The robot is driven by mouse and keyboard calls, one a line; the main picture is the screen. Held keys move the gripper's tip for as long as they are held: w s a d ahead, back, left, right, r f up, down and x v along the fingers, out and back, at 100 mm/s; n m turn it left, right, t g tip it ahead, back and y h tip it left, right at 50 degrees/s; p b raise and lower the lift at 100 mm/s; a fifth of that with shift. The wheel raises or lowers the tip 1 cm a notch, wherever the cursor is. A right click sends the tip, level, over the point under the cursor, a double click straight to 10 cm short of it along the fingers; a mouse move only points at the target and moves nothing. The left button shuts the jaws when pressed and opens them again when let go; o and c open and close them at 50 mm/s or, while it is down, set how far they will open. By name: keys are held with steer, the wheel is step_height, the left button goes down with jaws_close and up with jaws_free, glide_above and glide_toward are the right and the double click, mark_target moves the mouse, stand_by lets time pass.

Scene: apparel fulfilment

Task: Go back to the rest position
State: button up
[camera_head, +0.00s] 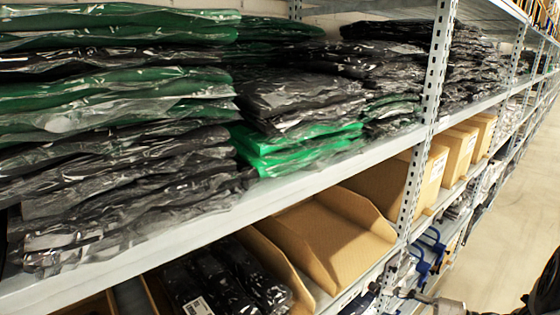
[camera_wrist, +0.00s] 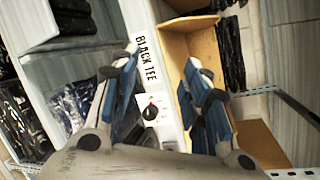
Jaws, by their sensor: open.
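My gripper (camera_wrist: 155,100) is in the middle of the wrist view. Its two blue-padded fingers stand apart with nothing held between them. In the head view the blue fingers of my gripper (camera_head: 428,256) show at the lower right, beside the shelf's front edge. A white label strip reading "BLACK TEE" (camera_wrist: 146,45) runs behind the gap between the fingers in the wrist view.
Stacks of bagged black and green garments (camera_head: 120,130) fill the upper shelf (camera_head: 200,230). Cardboard bins (camera_head: 325,235) stand on the shelf below, with dark bagged items (camera_head: 225,280) beside them. A perforated upright (camera_head: 428,110) stands near my gripper. The aisle floor (camera_head: 515,215) at right looks clear.

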steer(key=s+a+r+n+g+h, duration=0.2)
steer(key=s+a+r+n+g, duration=0.25)
steer(key=a, duration=0.25)
steer(key=s+a+r+n+g+h, duration=0.2)
steer(key=s+a+r+n+g, duration=0.1)
steer(key=s+a+r, duration=0.4)
steer(key=s+r+n+t+h, duration=0.3)
steer(key=s+n+h, duration=0.3)
steer(key=s+h, duration=0.3)
steer(key=s+a, duration=0.1)
steer(key=s, duration=0.2)
steer(key=shift+s+r, duration=0.15)
steer(key=shift+s, duration=0.2)
steer(key=shift+w+r+t, duration=0.1)
steer(key=shift+t, duration=0.15)
steer(key=shift+c, duration=0.4)
